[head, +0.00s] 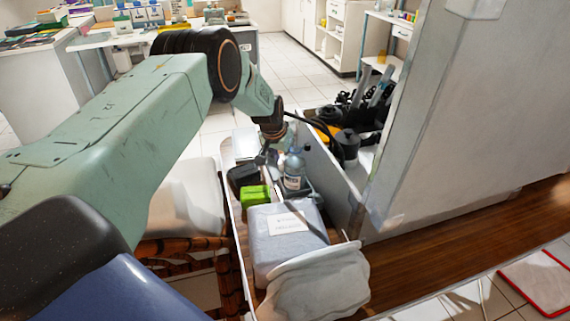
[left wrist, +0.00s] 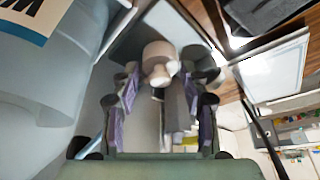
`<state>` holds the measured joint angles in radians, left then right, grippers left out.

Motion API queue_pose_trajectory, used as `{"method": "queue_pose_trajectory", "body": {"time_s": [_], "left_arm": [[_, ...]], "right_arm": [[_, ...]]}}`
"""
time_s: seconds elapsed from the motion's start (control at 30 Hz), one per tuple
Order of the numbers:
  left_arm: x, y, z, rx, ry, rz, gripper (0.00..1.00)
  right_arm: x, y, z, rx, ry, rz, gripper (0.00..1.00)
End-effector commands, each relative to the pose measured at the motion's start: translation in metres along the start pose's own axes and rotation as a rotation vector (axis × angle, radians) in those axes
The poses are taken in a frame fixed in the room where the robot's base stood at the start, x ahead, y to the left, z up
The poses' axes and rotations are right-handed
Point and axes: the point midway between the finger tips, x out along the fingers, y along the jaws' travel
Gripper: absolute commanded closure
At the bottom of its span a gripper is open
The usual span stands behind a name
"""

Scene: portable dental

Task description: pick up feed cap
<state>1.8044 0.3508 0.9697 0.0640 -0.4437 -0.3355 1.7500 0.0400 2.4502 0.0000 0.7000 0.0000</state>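A small beige-white rounded piece, which looks like the feed cap (left wrist: 160,58), shows in the left wrist view just beyond and between my fingertips. My left gripper (left wrist: 158,92) is open, its two purple-padded fingers apart with a gap between them. I cannot tell whether either finger touches the cap. In the head view my left gripper (head: 266,156) points down into the narrow white bin, just left of a clear bottle (head: 293,170). The cap cannot be made out in the head view. My right gripper is not in view.
A large translucent container (left wrist: 45,75) with a label stands close on the left in the wrist view. In the bin are a green box (head: 255,195) and a labelled grey package (head: 285,235). A white bag (head: 318,285) lies in front. A grey panel (head: 460,130) rises at right.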

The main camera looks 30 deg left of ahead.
Motion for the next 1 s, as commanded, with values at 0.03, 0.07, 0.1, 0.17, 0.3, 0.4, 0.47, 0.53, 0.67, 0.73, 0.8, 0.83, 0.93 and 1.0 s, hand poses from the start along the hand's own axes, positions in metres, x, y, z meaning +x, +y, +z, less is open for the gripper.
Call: {"method": "queue_pose_trajectory", "body": {"time_s": [0.03, 0.07, 0.1, 0.17, 0.3, 0.4, 0.47, 0.53, 0.67, 0.73, 0.8, 0.83, 0.93, 1.0], "left_arm": [[0.0, 0.0, 0.0, 0.0, 0.0, 0.0, 0.62], [0.0, 0.0, 0.0, 0.0, 0.0, 0.0, 0.65], [0.0, 0.0, 0.0, 0.0, 0.0, 0.0, 0.68], [0.0, 0.0, 0.0, 0.0, 0.0, 0.0, 0.73], [0.0, 0.0, 0.0, 0.0, 0.0, 0.0, 0.84], [0.0, 0.0, 0.0, 0.0, 0.0, 0.0, 0.84], [0.0, 0.0, 0.0, 0.0, 0.0, 0.0, 0.84], [-0.002, 0.0, -0.001, 0.0, 0.001, 0.0, 0.84], [-0.016, 0.0, -0.008, 0.0, 0.004, 0.001, 0.84], [-0.029, 0.0, -0.013, -0.001, 0.005, 0.001, 0.84], [-0.043, 0.0, -0.019, 0.001, 0.004, 0.001, 0.84], [-0.048, 0.0, -0.021, 0.0, 0.004, 0.001, 0.84], [-0.065, 0.0, -0.028, 0.0, 0.003, 0.001, 0.84], [-0.075, 0.0, -0.032, 0.0, 0.002, 0.0, 0.84]], "right_arm": [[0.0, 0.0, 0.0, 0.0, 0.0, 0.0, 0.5], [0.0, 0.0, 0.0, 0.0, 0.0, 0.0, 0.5], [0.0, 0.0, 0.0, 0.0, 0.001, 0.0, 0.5], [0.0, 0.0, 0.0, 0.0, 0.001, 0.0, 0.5], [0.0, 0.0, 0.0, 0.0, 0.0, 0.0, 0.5], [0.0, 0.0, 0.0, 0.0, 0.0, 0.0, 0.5], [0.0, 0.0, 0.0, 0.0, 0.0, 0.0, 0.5], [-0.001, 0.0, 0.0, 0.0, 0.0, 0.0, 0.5], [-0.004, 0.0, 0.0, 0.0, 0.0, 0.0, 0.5], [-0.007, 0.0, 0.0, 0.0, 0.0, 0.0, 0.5], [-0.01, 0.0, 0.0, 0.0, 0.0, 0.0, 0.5], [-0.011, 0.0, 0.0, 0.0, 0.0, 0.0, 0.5], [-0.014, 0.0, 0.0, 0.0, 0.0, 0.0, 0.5], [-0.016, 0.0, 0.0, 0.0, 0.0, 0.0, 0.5]]}}
